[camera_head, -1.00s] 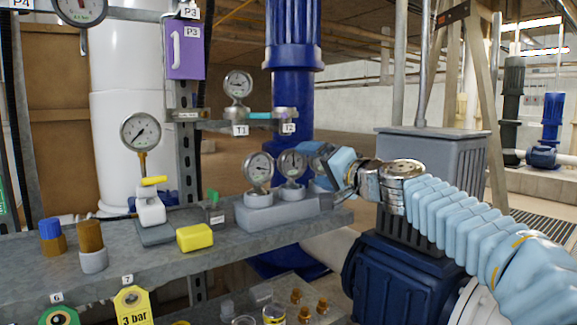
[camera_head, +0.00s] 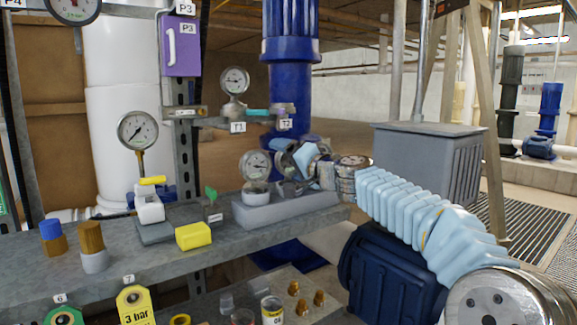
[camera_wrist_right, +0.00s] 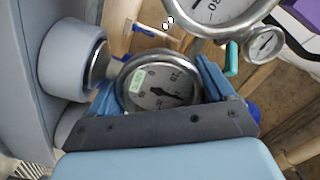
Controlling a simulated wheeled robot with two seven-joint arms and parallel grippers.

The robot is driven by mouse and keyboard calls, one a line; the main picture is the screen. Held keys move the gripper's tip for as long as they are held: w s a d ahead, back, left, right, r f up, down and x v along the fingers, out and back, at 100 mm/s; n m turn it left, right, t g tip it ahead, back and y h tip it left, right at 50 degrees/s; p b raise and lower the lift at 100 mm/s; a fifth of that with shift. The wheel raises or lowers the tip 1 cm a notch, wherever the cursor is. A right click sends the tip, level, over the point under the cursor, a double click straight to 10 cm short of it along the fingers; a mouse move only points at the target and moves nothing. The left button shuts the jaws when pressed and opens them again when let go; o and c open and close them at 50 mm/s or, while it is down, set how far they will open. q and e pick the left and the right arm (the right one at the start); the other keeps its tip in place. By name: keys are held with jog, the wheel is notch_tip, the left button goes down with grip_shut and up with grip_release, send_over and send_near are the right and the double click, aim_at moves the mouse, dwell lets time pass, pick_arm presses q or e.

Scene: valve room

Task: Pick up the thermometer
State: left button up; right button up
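The thermometers are round dial gauges on a grey block (camera_head: 285,210) on the shelf. One thermometer (camera_head: 255,165) stands upright in its cup at the block's left end. A second one is mostly hidden by my right gripper (camera_head: 295,155) in the head view. In the right wrist view this thermometer (camera_wrist_right: 158,85), with a green label, lies between the blue fingertips of my right gripper (camera_wrist_right: 158,90). Its stem runs to a pale cup (camera_wrist_right: 72,60). The fingers are spread on both sides of the dial; I see no clear grip. My left gripper is not in view.
A gauge (camera_head: 235,80) is mounted on the pipe above label T1, beside a stub labelled T2.

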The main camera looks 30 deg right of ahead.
jog(key=c, duration=0.6)
notch_tip(320, 180, up, 11)
jog(key=p, duration=0.7)
jog(key=shift+f, duration=0.2)
jog(key=shift+r, duration=3.7)
jog(key=o, duration=0.5)
jog(key=shift+c, duration=0.9)
